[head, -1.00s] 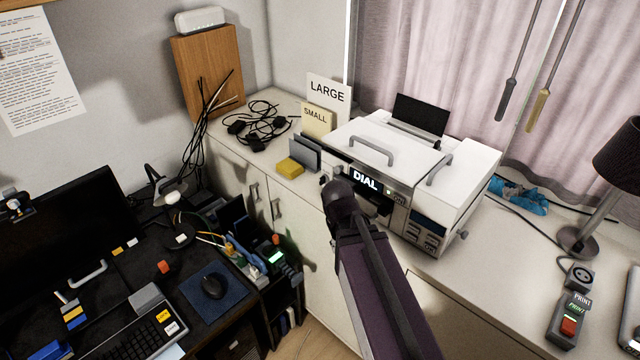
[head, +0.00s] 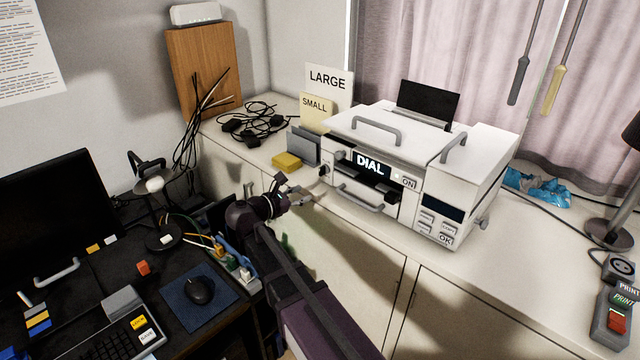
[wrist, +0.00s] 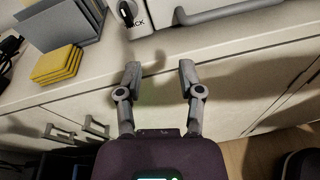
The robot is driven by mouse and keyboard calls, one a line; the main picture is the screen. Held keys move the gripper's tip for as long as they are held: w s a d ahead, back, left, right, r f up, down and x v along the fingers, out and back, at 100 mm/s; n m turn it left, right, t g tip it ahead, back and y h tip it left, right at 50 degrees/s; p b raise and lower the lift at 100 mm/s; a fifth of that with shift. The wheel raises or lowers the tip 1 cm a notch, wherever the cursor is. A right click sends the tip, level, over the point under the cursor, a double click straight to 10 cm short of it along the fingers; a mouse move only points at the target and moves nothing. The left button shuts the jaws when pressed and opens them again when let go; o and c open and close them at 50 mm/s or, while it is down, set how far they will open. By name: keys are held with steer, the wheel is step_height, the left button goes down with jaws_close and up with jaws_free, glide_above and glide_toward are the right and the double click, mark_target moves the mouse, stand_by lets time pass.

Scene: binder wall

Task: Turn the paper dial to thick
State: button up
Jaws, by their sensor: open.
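The white printer (head: 390,135) stands on the cabinet top, its lit screen reading DIAL. A small dark dial (head: 324,170) sits at the left end of its front. In the wrist view the dial (wrist: 127,12) is a black knob with a pale mark at the top edge, partly cut off. Lettering ending in "CK" shows beside it; I cannot tell its exact setting. My gripper (head: 302,194) is below and left of the dial, apart from it. In the wrist view my gripper (wrist: 160,74) has its fingers spread with nothing between them, short of the dial.
A grey tray handle (wrist: 222,14) juts from the printer right of the dial. Grey upright plates (head: 303,145) and a yellow stack (head: 286,161) stand close left of the printer. The cabinet edge lies under my fingers. A dark desk (head: 85,270) fills the lower left.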

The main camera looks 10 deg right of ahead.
mark_target(320, 168)
steer(key=a+n, duration=0.1)
steer(key=w+a+n+t, duration=0.1)
steer(key=a+r+n+t+h+b, duration=0.1)
steer(key=shift+w+a, duration=0.3)
steer(key=shift+a, duration=0.1)
steer(key=x, duration=1.3)
steer(key=shift+w+d, duration=0.3)
steer(key=shift+r, duration=0.1)
jaws_close()
steer(key=shift+d, duration=0.2)
steer(key=shift+a, duration=0.2)
